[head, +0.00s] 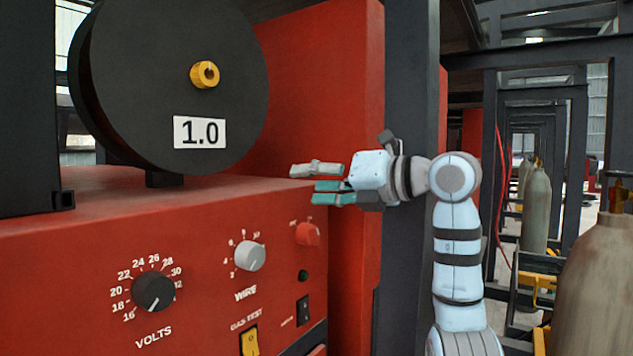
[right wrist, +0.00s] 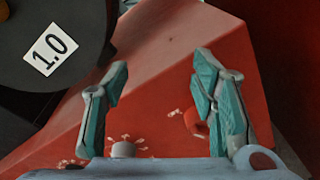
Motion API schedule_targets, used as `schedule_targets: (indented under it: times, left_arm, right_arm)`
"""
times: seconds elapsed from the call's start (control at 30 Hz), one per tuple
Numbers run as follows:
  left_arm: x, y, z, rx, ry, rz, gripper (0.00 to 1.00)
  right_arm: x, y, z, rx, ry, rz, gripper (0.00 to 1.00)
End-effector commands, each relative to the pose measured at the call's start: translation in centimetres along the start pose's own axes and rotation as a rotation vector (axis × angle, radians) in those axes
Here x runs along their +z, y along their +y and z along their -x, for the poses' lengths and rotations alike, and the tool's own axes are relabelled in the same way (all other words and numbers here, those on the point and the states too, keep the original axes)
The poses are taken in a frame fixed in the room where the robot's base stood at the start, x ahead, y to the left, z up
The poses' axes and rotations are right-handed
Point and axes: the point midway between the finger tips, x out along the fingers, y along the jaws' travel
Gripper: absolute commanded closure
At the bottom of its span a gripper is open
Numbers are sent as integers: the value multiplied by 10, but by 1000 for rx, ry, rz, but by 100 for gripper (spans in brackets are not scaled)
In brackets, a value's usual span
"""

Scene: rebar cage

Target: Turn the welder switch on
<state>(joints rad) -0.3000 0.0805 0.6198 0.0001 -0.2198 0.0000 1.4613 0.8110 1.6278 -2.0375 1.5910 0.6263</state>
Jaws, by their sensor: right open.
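The red welder (head: 230,280) fills the left of the head view. Its front panel has a red rotary switch (head: 307,234) at the upper right and a black rocker switch (head: 303,309) below it. The red rotary switch also shows in the right wrist view (right wrist: 193,121), partly behind a finger. My right gripper (head: 308,184) is open and empty, just above and in front of the red rotary switch, apart from it. It also shows in the right wrist view (right wrist: 160,78) with its fingers spread. My left gripper is out of view.
The panel also carries a black volts dial (head: 153,292), a grey wire knob (head: 250,256) and a yellow gas test switch (head: 250,341). A black spool (head: 130,90) marked 1.0 stands on top. A dark post (head: 408,250) and gas cylinders (head: 595,290) are at right.

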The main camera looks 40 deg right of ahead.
Motion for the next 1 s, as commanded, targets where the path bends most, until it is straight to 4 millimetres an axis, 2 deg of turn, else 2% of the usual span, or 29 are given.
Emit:
schedule_targets:
  times: [0.33, 0.43, 0.47, 0.57, 0.6, 0.67, 0.73, 0.83, 0.9, 1.0]
  left_arm:
    - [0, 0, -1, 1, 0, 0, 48]
    - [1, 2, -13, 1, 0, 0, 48]
    - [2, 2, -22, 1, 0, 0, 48]
    - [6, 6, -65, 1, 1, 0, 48]
    - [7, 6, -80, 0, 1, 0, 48]
    - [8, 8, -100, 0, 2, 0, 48]
    - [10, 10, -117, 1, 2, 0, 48]
    - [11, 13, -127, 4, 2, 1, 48]
    - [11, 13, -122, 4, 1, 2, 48]
    - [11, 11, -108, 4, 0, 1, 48]
  right_arm:
    - [6, 4, 1, -1, 1, 1, 48]
    - [-3, -14, 10, 1, -8, 29, 48]
    - [-9, -26, 16, 3, -14, 49, 48]
    - [-40, -72, 57, 22, -40, 172, 48]
    - [-52, -82, 75, 34, -47, 227, 48]
    - [-67, -89, 98, 50, -56, 299, 48]
    - [-81, -88, 120, 65, -63, 368, 48]
    - [-88, -79, 135, 80, -68, 423, 48]
    - [-86, -72, 135, 87, -69, 434, 48]
    - [-80, -66, 120, 92, -67, 433, 48]
